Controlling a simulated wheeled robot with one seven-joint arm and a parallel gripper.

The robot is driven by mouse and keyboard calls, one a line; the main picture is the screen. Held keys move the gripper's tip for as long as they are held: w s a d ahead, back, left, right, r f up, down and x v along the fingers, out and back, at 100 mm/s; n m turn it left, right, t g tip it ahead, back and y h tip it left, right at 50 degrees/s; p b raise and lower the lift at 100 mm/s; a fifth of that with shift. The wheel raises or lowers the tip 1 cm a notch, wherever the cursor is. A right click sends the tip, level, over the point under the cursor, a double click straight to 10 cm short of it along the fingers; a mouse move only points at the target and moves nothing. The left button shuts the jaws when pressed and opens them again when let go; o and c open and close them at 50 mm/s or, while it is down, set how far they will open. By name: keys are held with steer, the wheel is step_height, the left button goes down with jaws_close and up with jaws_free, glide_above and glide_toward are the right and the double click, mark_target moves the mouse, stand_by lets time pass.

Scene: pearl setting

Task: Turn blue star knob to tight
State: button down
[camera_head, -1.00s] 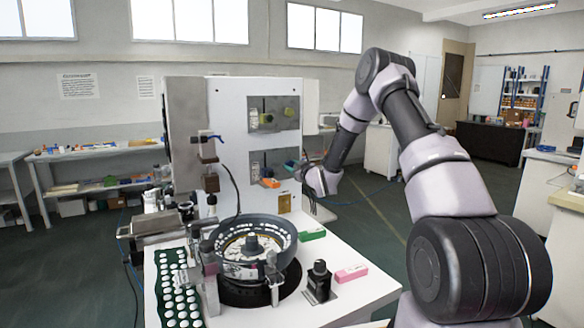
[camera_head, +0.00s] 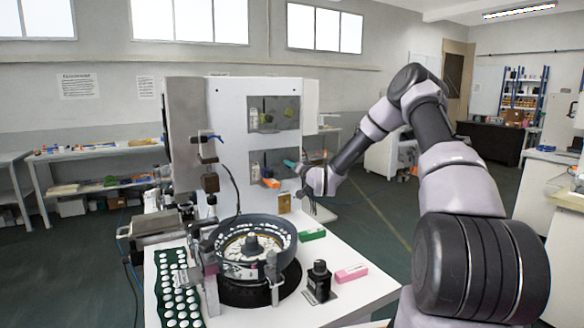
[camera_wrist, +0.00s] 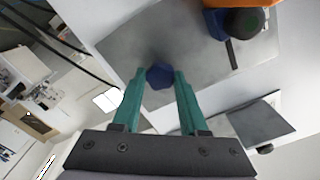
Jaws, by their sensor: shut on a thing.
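The blue star knob (camera_wrist: 159,76) sits on a grey panel (camera_wrist: 205,70) in the wrist view. My gripper (camera_wrist: 159,74) has one teal finger on each side of the knob and is shut on it at the fingertips. The fingers cover the knob's sides, and no tight mark can be read. In the head view my gripper (camera_head: 288,163) reaches from the right to the lower recessed panel of the white machine (camera_head: 228,125). The knob cannot be made out there.
An orange block (camera_head: 271,183) projects beside the gripper. In the wrist view an orange and blue fitting with a dark round knob (camera_wrist: 244,22) is at upper right. Below stand a bowl feeder (camera_head: 225,232), a black device (camera_head: 319,282), and green (camera_head: 312,235) and pink (camera_head: 351,273) boxes.

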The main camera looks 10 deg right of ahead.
steer(key=m, duration=1)
steer(key=shift+f+m, duration=0.1)
steer(key=shift+m, duration=0.5)
steer(key=shift+c, duration=2.2)
jaws_free()
steer(key=v, duration=1)
steer(key=shift+s, duration=0.4)
steer(key=shift+d, duration=0.1)
